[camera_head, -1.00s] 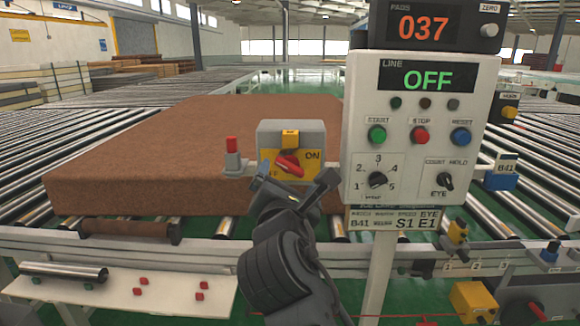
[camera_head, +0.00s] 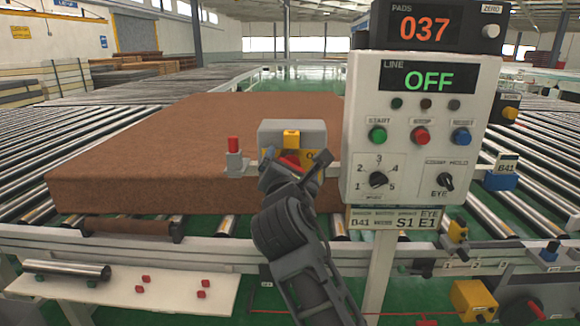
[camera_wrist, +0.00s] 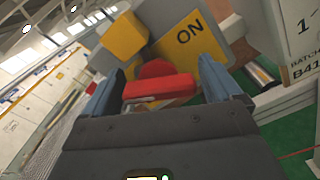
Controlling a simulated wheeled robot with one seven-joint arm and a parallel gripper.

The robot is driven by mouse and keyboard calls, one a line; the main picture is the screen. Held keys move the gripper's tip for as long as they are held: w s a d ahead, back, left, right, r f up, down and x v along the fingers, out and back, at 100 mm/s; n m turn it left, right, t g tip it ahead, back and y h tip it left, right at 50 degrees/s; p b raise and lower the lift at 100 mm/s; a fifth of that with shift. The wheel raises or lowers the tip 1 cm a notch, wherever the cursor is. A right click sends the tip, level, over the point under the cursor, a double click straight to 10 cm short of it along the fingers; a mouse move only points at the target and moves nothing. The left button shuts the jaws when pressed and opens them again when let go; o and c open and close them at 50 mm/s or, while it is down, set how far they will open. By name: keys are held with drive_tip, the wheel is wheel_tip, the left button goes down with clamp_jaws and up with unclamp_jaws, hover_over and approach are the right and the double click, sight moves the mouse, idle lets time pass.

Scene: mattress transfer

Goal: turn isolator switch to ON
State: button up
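The isolator switch is a grey box (camera_head: 313,131) with a yellow lug on top and a yellow plate, mounted left of the control panel. In the wrist view its plate (camera_wrist: 196,52) reads ON, and its red handle (camera_wrist: 160,88) lies between my fingers. My gripper (camera_head: 295,168) is open in front of the switch; in the wrist view its fingers (camera_wrist: 155,70) stand on either side of the handle, with gaps visible. In the head view my gripper hides most of the plate and handle. The panel display (camera_head: 428,79) reads OFF.
The control panel (camera_head: 354,110) with buttons and dials stands close on the right. A red-topped post (camera_head: 233,146) stands just left of the switch. A large brown mattress pad (camera_head: 140,150) lies on rollers behind. A white shelf (camera_head: 110,292) with several small red pieces is lower left.

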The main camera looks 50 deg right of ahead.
drive_tip(key=c, duration=0.9)
drive_tip(key=shift+m, duration=0.8)
drive_tip(key=o, duration=1)
drive_tip(key=shift+v, duration=3.9)
